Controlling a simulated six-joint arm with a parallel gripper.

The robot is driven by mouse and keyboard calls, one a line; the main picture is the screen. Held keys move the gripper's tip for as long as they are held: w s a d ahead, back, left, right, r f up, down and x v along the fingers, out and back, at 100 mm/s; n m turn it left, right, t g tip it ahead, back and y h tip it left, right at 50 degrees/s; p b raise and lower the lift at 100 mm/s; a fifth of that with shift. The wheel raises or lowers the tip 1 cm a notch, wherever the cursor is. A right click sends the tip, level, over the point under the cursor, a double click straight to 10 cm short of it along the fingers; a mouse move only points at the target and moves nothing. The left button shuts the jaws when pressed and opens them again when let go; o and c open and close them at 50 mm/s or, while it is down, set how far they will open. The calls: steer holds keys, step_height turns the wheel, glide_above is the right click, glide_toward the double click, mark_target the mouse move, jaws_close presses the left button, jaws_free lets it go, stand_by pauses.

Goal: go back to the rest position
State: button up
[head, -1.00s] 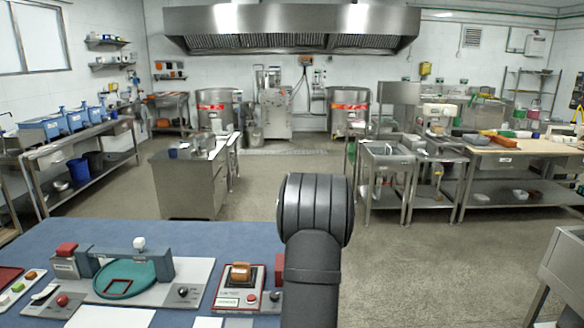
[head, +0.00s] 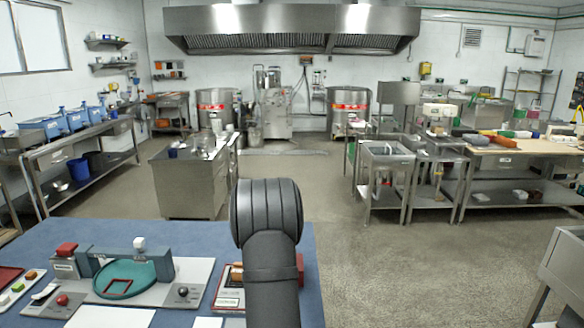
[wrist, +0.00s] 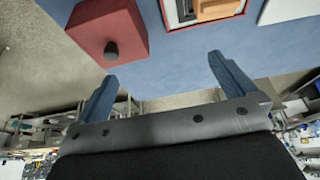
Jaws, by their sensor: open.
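My gripper (wrist: 164,72) shows in the wrist view with its two blue-grey fingers spread wide and nothing between them. It is over the front edge of the blue bench top. In the head view only a dark link of my arm shows at the bottom middle; the gripper itself is hidden there. A red block with a dark knob (wrist: 112,28) lies on the blue surface beyond the left finger, apart from it. A red-framed panel with an orange part (wrist: 205,12) is beyond the fingers at the top.
My arm partly covers the red-edged panel (head: 228,290). A steel cabinet (head: 188,185) stands behind. Open floor (head: 400,270) lies to the right.

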steer(key=a, duration=0.8)
steer(key=shift+a+r, duration=0.1)
steer(key=shift+a, duration=0.3)
steer(key=f, duration=0.9)
steer(key=shift+a+f, duration=0.1)
steer(key=shift+a, duration=0.2)
steer(key=shift+s+f+t, duration=0.3)
steer(key=shift+s+f, duration=0.05)
steer(key=s+t, duration=0.1)
steer(key=s, duration=0.1)
steer(key=s+n+t+y, duration=0.1)
steer(key=s, duration=0.1)
steer(key=s+t+y, duration=0.1)
steer(key=s, duration=0.1)
steer(key=shift+s+d+f+n+t, duration=0.25)
steer(key=shift+d+f+n+t, duration=0.1)
steer(key=shift+n+t, duration=0.05)
steer(key=s+d+r+t+y, duration=0.1)
steer(key=s+d+r+t, duration=0.1)
steer(key=s, duration=0.3)
steer(key=s+d+r+t, duration=0.2)
steer(key=s, duration=0.4)
steer(key=shift+n+t, duration=0.3)
steer(key=shift+n, duration=0.1)
steer(key=x, duration=1)
steer(key=shift+w+a+r, duration=0.1)
steer(key=shift+w+a, duration=0.05)
